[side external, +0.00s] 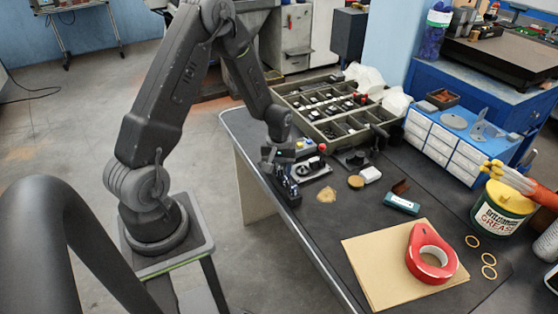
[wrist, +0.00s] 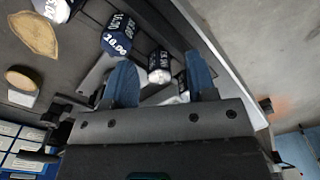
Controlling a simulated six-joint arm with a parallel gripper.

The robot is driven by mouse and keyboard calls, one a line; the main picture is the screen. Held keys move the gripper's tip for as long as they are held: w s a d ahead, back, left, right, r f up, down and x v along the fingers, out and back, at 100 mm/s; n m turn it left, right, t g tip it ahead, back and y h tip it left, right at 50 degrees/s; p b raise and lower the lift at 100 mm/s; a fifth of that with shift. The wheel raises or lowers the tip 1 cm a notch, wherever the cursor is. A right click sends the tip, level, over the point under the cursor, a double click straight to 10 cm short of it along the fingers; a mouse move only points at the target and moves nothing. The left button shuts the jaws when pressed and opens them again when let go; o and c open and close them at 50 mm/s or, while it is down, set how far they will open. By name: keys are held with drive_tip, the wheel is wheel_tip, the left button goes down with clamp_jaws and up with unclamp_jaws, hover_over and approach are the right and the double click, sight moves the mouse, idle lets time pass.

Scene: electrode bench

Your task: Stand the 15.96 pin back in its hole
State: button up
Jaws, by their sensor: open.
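In the wrist view, my gripper (wrist: 162,84) is open, with its two blue fingers apart. A small pin with a white-and-dark top (wrist: 160,62) shows between and just beyond the fingertips; its lettering is too small to read, and I cannot tell if it is the 15.96 one. A larger dark-blue piece (wrist: 118,34) with white figures, perhaps 16.00 or 18.00, stands beside the left finger. In the side view, my gripper (side external: 281,172) is low over a dark block (side external: 290,193) at the bench's left edge. The hole cannot be made out.
A compartment tray (side external: 335,108) lies behind. Small fixtures stand right of my gripper, with a tan piece (side external: 327,195) and a teal box (side external: 402,204) nearby. The bench edge is close on the left.

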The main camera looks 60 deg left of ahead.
wheel_tip(320, 180, up, 14)
drive_tip(key=shift+f, duration=0.15)
idle(0.5)
wheel_tip(320, 180, up, 5)
idle(0.5)
drive_tip(key=s+d+r+m+t, duration=0.2)
drive_tip(key=s+d+r+m, duration=0.3)
drive_tip(key=s+d, duration=0.2)
drive_tip(key=s+d+r+m+t, duration=0.3)
drive_tip(key=s+d+r+m, duration=0.2)
drive_tip(key=s+d, duration=0.3)
drive_tip(key=d+m, duration=0.1)
drive_tip(key=d, duration=0.2)
drive_tip(key=shift+d+r+t, duration=0.2)
drive_tip(key=shift+r+t, duration=0.1)
drive_tip(key=shift+r, duration=0.05)
